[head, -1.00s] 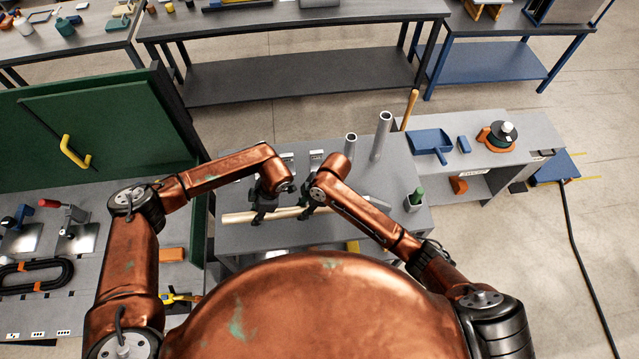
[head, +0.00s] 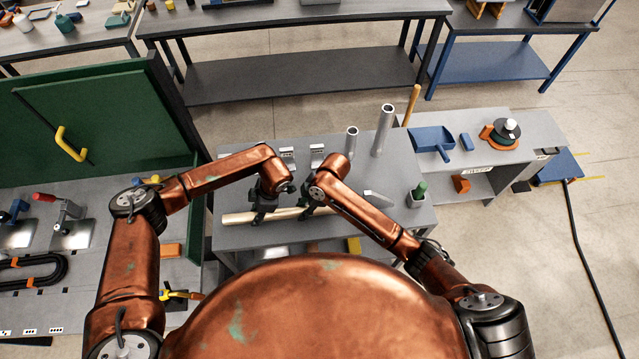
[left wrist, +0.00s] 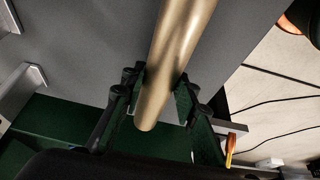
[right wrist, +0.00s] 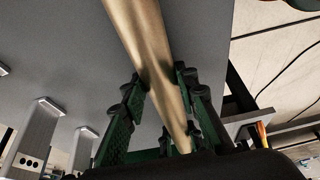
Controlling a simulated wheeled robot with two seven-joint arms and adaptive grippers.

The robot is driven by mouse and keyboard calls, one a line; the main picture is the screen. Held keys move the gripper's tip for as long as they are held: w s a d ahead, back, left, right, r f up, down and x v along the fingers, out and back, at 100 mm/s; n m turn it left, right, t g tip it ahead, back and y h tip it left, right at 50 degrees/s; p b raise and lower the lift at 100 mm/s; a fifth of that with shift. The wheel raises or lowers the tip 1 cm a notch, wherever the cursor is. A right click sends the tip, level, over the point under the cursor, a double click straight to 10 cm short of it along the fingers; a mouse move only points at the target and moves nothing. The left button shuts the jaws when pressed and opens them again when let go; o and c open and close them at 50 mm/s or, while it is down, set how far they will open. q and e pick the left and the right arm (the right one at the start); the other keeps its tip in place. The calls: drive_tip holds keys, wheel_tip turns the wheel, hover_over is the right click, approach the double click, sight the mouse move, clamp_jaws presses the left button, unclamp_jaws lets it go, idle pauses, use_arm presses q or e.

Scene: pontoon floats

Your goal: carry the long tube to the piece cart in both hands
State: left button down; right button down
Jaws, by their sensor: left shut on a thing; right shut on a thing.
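The long tube (head: 237,217) is tan and smooth, lying level across the head view in front of my body. My left gripper (head: 260,216) is shut around it near its left end, and my right gripper (head: 306,210) is shut around it further right. The left wrist view shows the tube (left wrist: 178,45) between the fingers, and the right wrist view shows it (right wrist: 145,40) between the other pair. A grey-topped stand (head: 320,233) lies beneath the tube; I cannot tell the gap between them or whether this is the piece cart.
Two upright grey pipes (head: 384,130) and a cup with a green handle (head: 418,196) stand on the grey top. To its right a table holds a blue dustpan (head: 432,141). A green panel (head: 100,120) and a tool bench (head: 60,262) are at left.

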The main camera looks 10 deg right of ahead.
use_arm(q)
drive_tip(key=shift+s+f+b, duration=0.1)
drive_tip(key=shift+f+b, duration=0.35)
drive_tip(key=shift+f, duration=0.15)
use_arm(e)
drive_tip(key=shift+s+f, duration=0.1)
drive_tip(key=shift+f, duration=0.5)
use_arm(q)
drive_tip(key=c, duration=1.9)
unclamp_jaws()
drive_tip(key=shift+r, duration=0.1)
use_arm(e)
drive_tip(key=c, duration=1.9)
unclamp_jaws()
drive_tip(key=shift+r, duration=0.1)
use_arm(q)
drive_tip(key=o, duration=0.4)
use_arm(e)
drive_tip(key=o, duration=0.4)
use_arm(q)
drive_tip(key=shift+r, duration=0.1)
